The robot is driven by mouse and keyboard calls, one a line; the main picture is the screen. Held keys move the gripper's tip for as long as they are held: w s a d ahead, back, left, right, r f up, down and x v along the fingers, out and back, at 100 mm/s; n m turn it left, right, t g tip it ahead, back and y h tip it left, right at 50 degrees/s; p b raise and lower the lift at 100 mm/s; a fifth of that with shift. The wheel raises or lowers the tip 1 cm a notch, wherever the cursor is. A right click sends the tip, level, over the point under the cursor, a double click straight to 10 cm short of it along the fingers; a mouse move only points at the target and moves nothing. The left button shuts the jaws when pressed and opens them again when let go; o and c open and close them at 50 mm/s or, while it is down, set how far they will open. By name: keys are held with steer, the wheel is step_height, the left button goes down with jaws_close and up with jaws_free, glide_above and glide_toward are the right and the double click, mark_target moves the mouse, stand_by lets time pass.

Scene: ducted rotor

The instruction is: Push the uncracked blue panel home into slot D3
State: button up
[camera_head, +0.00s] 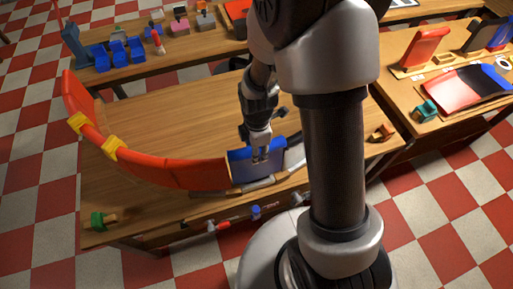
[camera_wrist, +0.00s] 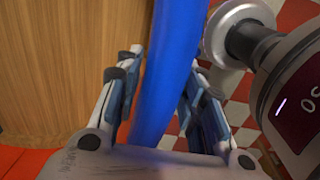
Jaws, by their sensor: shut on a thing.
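The blue panel (camera_head: 241,168) stands upright in the curved row on the wooden table, at the right end of the red panels (camera_head: 180,174). My gripper (camera_head: 260,157) is shut on the panel's upper edge from above. In the wrist view the blue panel (camera_wrist: 168,70) runs between the two fingers (camera_wrist: 165,75). No crack shows on the part in sight. A grey curved rail (camera_head: 260,187) runs along the panel's foot. I cannot tell how deep the panel sits, and no slot label can be read.
Yellow clips (camera_head: 112,148) sit on the red row's left part. A green clamp (camera_head: 101,219) is at the table's front left. Blue bins (camera_head: 119,52) stand on the back table. A right table (camera_head: 435,125) holds other red and blue panels.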

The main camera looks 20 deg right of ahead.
steer(key=shift+f+b, duration=1.35)
steer(key=shift+f, duration=0.4)
steer(key=o, duration=1.2)
steer(key=shift+r, duration=0.1)
steer(key=r, duration=1.2)
steer(key=shift+s+r, duration=0.2)
steer(key=shift+s, duration=0.05)
steer(key=s+r+m+t, duration=0.4)
steer(key=s+r+m, duration=1)
steer(key=m, duration=0.4)
steer(key=shift+s+r, duration=0.3)
steer(key=shift+r, duration=0.3)
